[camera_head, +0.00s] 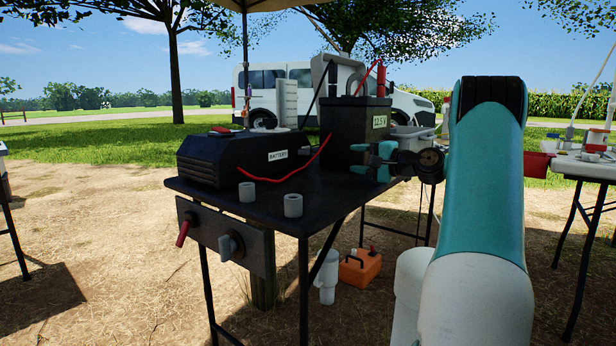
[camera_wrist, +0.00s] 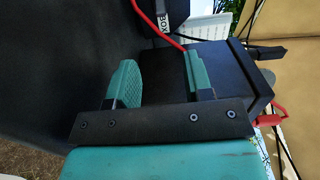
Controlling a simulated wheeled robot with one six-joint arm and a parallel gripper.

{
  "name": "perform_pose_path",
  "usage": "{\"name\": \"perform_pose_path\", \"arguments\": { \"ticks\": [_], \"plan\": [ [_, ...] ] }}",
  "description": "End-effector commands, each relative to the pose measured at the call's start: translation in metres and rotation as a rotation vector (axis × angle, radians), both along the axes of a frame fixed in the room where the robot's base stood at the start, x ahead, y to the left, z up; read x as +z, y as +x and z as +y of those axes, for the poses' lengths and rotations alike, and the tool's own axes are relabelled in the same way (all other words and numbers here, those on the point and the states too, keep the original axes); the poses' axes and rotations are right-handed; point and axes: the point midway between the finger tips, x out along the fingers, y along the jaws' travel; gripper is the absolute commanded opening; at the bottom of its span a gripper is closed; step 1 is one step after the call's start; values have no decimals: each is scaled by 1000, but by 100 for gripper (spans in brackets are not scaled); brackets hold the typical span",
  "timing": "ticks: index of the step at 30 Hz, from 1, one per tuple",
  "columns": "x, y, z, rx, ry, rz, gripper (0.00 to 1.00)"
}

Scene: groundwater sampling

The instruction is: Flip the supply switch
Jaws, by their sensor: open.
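A dark panel (camera_head: 258,252) hangs on the front edge of the black table. It carries a red-handled lever (camera_head: 184,231), tilted down, and a grey rotary handle (camera_head: 230,246). Neither has a readable label, so I cannot tell which is the supply switch. My gripper (camera_head: 371,159) is open and empty above the table's right side, in front of the black box marked 12.5 V (camera_head: 347,122). It is well to the right of the panel and higher than it. In the wrist view my gripper's two green fingers (camera_wrist: 162,82) stand apart, with a black box behind them; the panel is not visible there.
A black battery case (camera_head: 222,160) and two grey rings (camera_head: 293,205) stand on the black table (camera_head: 270,208). A red cable (camera_head: 305,165) runs between the case and box. An orange container (camera_head: 360,268) sits on the ground below. Open ground lies before the panel.

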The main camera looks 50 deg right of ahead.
Motion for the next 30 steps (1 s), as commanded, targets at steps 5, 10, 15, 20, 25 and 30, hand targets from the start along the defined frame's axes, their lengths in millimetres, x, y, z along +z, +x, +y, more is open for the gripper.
{"name": "perform_pose_path", "arguments": {
  "ticks": [5,10,15,20,25,30],
  "plan": [
    [1,-5,-10,-18,16,-16,47],
    [6,1,-10,-14,19,-16,47],
    [7,8,-11,-14,18,-17,47],
    [6,14,-9,-12,18,-15,47],
    [5,20,-7,-14,17,-14,47],
    [5,26,-5,-14,14,-12,47]
  ]
}}
